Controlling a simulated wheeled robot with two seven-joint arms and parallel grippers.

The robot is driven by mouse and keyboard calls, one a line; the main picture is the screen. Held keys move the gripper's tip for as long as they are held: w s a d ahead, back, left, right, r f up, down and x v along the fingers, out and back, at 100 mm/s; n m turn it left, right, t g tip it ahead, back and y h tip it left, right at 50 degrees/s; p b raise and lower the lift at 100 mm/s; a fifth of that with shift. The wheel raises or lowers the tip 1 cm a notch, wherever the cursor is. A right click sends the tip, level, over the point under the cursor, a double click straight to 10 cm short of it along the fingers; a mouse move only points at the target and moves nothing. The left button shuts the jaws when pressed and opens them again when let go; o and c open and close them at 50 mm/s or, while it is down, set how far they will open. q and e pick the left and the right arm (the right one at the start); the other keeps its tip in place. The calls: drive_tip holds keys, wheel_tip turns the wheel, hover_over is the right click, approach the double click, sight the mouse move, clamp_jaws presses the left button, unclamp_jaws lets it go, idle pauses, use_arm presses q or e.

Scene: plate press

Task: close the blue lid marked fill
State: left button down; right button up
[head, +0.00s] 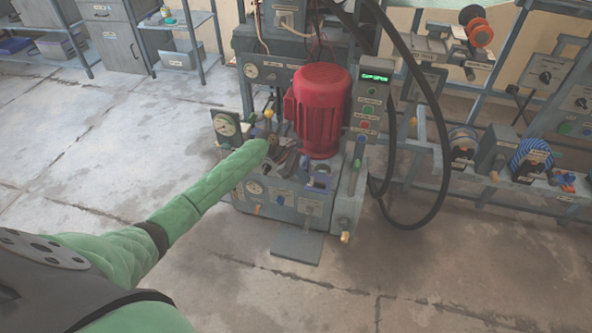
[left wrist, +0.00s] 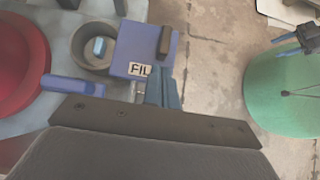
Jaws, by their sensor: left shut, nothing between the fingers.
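The blue lid marked fill (left wrist: 143,52) shows in the left wrist view, with a dark handle block (left wrist: 165,41) on its right side and a white label cut off at "FIL". It stands beside a round grey filler opening (left wrist: 80,62), which is uncovered and has a light blue piece inside. In the head view a small blue part (head: 321,181) on the press front looks like this lid. My left gripper (left wrist: 158,88) is shut and empty, its fingertips just below the lid's label edge; I cannot tell whether they touch it. My right gripper is not in view.
A red motor (head: 319,108) stands on the press behind my left gripper. A control panel (head: 369,100) and a thick black hose (head: 437,150) are to the right. A blue bar (left wrist: 72,87) lies left of the fingers. Open floor lies in front of the press.

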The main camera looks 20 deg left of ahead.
use_arm(q)
drive_tip(key=shift+w+d+f, duration=0.1)
drive_tip(key=shift+d+f, duration=0.4)
drive_tip(key=shift+d+r+p, duration=0.1)
drive_tip(key=shift+r+p, duration=0.05)
drive_tip(key=shift+p, duration=0.5)
drive_tip(key=shift+d+n+t+p, duration=0.1)
drive_tip(key=shift+n+t+p, duration=0.2)
